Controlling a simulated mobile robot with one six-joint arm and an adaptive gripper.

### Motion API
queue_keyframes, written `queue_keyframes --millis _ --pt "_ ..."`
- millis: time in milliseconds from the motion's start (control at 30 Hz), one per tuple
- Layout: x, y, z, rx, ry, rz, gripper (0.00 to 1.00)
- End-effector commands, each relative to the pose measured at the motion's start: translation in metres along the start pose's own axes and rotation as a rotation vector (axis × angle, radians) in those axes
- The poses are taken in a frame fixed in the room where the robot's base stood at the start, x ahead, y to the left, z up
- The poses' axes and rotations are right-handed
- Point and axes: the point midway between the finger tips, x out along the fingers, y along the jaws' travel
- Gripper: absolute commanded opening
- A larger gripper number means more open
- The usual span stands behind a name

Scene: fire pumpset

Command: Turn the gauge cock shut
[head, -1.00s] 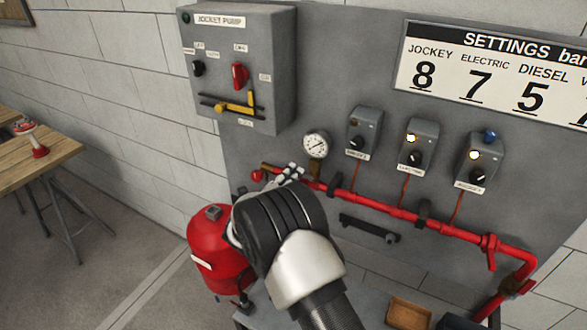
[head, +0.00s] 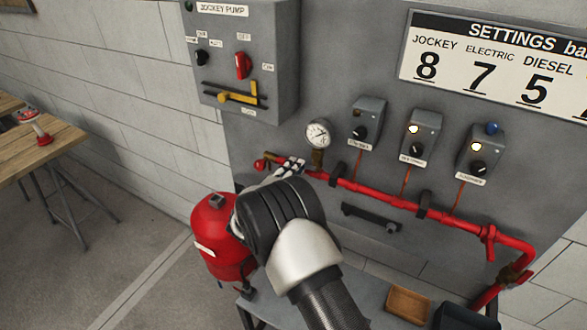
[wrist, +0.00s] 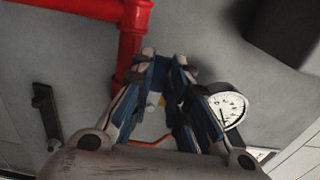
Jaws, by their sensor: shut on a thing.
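The round white pressure gauge (head: 318,133) stands on a brass stem (head: 317,157) above the red pipe; it also shows in the wrist view (wrist: 228,107). My gripper (head: 290,167) reaches to the pipe's left end, just below and left of the gauge. In the wrist view my fingertips (wrist: 166,72) are close together beside the red pipe. They are shut on the gauge cock, which is mostly hidden between and behind them; a small yellowish bit shows between the fingers. I cannot tell the cock's angle.
The red pipe (head: 380,194) runs right along the grey panel, below several switch boxes. A red tank (head: 215,238) stands left of my arm. The jockey pump box (head: 240,60) is at upper left. A wooden tray (head: 408,303) sits on the bench below.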

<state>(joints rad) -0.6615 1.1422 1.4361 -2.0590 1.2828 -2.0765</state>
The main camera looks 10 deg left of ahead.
Motion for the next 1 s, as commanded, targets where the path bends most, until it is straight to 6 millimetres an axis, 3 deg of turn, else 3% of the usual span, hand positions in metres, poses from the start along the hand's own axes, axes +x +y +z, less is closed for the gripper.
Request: queue_keyframes --millis 100,133,400,767,1000 --pt "0.0 -0.001 0.0 -0.004 -0.002 -0.001 0.0" --pt "0.0 -0.001 0.0 -0.004 -0.001 -0.001 0.17" --pt "0.0 0.0 0.0 -0.002 -0.001 0.0 0.35" --pt "-0.003 0.0 0.001 -0.001 -0.001 0.0 0.36" --pt "-0.041 -0.001 0.002 -0.002 -0.004 0.0 0.36"
